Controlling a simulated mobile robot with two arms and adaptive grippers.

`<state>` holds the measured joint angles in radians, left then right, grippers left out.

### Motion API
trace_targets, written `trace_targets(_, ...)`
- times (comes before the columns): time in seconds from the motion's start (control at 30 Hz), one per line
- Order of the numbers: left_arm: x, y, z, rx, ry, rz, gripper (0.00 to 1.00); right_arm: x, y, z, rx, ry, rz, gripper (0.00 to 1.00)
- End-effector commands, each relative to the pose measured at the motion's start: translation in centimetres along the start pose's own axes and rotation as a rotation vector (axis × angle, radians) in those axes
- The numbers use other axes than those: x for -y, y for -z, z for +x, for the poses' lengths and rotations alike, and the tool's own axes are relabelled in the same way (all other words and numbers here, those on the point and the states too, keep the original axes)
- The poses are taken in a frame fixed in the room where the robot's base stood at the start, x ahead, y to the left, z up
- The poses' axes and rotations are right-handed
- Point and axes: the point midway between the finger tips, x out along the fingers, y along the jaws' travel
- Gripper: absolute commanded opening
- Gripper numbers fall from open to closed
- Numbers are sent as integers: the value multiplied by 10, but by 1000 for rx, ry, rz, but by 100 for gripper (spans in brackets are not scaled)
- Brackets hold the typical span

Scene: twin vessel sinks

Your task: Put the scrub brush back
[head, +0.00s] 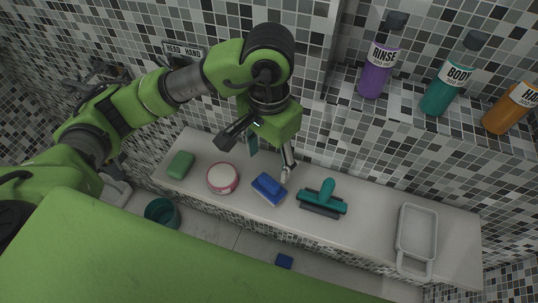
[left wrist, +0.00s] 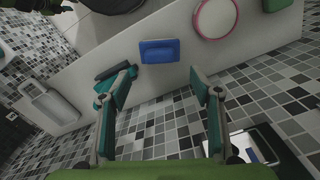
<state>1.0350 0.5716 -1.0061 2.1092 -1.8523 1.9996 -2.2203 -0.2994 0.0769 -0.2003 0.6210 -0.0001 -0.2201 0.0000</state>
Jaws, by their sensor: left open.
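A blue block with a raised top (head: 268,188) lies on the pale counter (head: 375,215); it also shows in the left wrist view (left wrist: 160,51). A teal T-shaped tool with a handle (head: 322,197) lies on a dark base to its right, and shows partly behind a finger in the left wrist view (left wrist: 103,84). I cannot tell for sure which of them is the scrub brush. My left gripper (head: 265,157) is open and empty, near the wall side of the blue block; its spread fingers show in the left wrist view (left wrist: 163,80). My right gripper is out of view.
A round pink-rimmed dish (head: 222,178) and a green block (head: 180,165) sit left on the counter; a white tray (head: 416,238) sits right. Purple (head: 379,66), teal (head: 449,80) and orange (head: 508,108) bottles stand on a tiled ledge. A teal tub (head: 161,212) is below the counter.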

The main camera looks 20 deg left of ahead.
Motion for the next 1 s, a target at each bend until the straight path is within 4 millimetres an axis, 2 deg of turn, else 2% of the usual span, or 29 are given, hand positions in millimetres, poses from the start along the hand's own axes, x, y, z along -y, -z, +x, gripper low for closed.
trace_targets(0.1, 0, 1, -13, -3, 1, 1, 58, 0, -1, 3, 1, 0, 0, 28)
trace_targets(0.27, 0, 0, -21, 0, 0, 0, 58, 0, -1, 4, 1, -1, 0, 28)
trace_targets(1.0, 0, 0, -22, 1, -1, 1, 58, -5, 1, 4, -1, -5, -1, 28)
